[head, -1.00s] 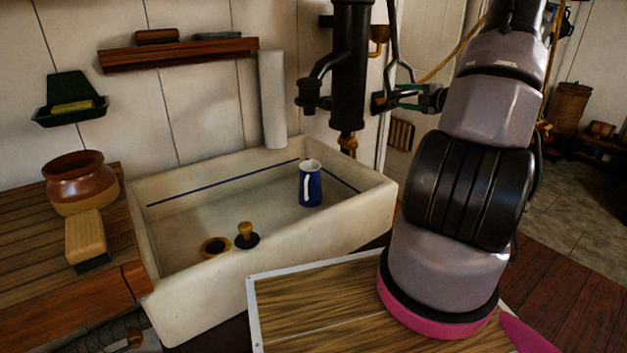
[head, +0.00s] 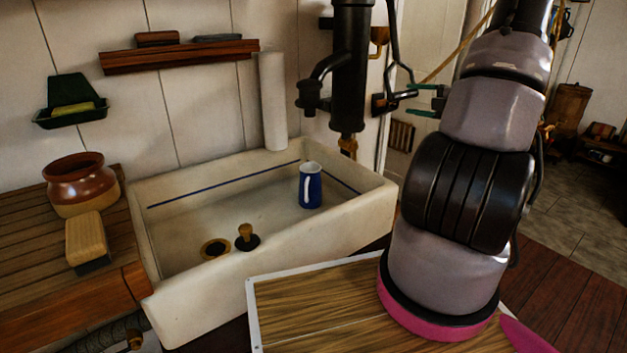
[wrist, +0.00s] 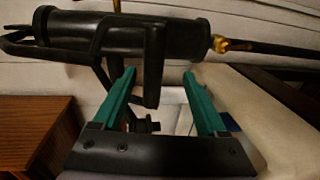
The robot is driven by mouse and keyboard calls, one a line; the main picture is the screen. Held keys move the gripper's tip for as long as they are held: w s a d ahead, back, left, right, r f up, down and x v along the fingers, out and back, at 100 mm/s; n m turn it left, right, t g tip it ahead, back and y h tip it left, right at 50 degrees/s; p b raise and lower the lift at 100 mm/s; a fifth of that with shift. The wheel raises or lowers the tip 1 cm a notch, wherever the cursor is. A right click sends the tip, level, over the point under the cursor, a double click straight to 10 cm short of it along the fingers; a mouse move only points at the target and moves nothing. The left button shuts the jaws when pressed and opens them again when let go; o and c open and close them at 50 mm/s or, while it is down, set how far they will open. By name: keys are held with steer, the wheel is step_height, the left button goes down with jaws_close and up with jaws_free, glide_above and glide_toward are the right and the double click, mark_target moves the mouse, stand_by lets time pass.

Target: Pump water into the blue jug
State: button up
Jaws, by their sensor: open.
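The blue jug (head: 313,191), with a white handle, stands upright in the sink (head: 215,290), to the right of the drain. The black pump (head: 350,75) is on the wall behind, and its spout (head: 307,95) is above the jug's level; whether they line up is unclear. The thin dark pump handle (head: 392,45) hangs to the pump's right. My gripper (head: 409,99) is open beside the handle's lower end, its green fingers apart and empty. In the wrist view the pump (wrist: 100,36) lies across the top, and a dark bar (wrist: 153,75) shows between my gripper's (wrist: 159,73) fingertips.
A wooden-knobbed plug (head: 245,233) sits beside the drain hole (head: 215,248). A brown pot (head: 77,180) and a brush (head: 88,238) are on the left counter. A shelf (head: 180,56) and a green soap holder (head: 70,110) are on the wall. The sink is mostly clear.

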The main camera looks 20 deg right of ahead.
steer(key=v, duration=0.5)
steer(key=shift+s, duration=0.4)
steer(key=shift+s, duration=0.1)
